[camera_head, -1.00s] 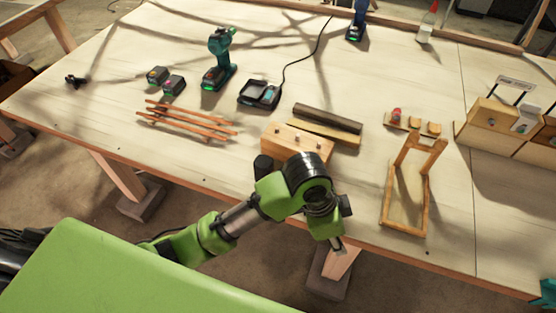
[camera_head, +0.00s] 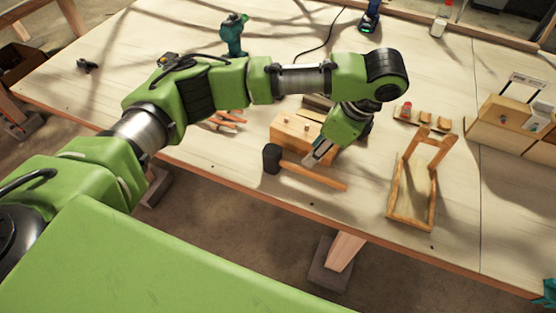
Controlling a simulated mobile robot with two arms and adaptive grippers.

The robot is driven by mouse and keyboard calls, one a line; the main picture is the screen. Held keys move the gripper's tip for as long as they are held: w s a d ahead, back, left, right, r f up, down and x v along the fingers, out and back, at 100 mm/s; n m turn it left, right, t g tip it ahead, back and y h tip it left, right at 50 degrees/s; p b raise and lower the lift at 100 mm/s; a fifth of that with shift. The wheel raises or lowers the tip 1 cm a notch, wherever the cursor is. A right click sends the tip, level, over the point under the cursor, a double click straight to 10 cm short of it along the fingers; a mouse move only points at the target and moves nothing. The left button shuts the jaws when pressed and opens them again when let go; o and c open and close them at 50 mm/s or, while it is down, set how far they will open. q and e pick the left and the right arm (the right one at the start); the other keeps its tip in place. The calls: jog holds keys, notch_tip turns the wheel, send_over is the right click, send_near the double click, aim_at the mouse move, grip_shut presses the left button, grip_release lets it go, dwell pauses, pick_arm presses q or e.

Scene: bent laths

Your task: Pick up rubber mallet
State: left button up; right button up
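The rubber mallet lies near the front edge of the workbench. Its black head (camera_head: 271,158) is at the left, and its wooden handle (camera_head: 325,180) runs to the right and slightly toward the front edge. My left gripper (camera_head: 314,158) points down just behind the handle, right of the head, and close to it in the picture. I cannot tell whether its fingers touch the handle or how far apart they are. My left arm reaches across the bench from the left. My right gripper is not in view.
A wooden block (camera_head: 292,133) stands just behind the mallet, close to my gripper. A small wooden frame (camera_head: 428,185) stands to the right. Thin laths (camera_head: 228,121) are partly hidden behind my arm. A teal drill (camera_head: 233,35) stands farther back.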

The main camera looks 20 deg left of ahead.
aim_at(290, 163)
pick_arm(q)
jog(key=a+f, duration=0.1)
jog(key=f, duration=0.1)
jog(key=a+f, duration=0.2)
jog(key=w+a+f, duration=0.1)
jog(key=f, duration=0.1)
jog(key=shift+w+a, duration=0.1)
jog(key=shift+a, duration=0.25)
jog(key=shift+y, duration=0.3)
jog(key=p+x, duration=0.2)
jog(key=x, duration=0.2)
jog(key=shift+f, duration=0.3)
jog(key=shift+a+f, duration=0.2)
jog(key=shift+f, duration=0.25)
grip_shut()
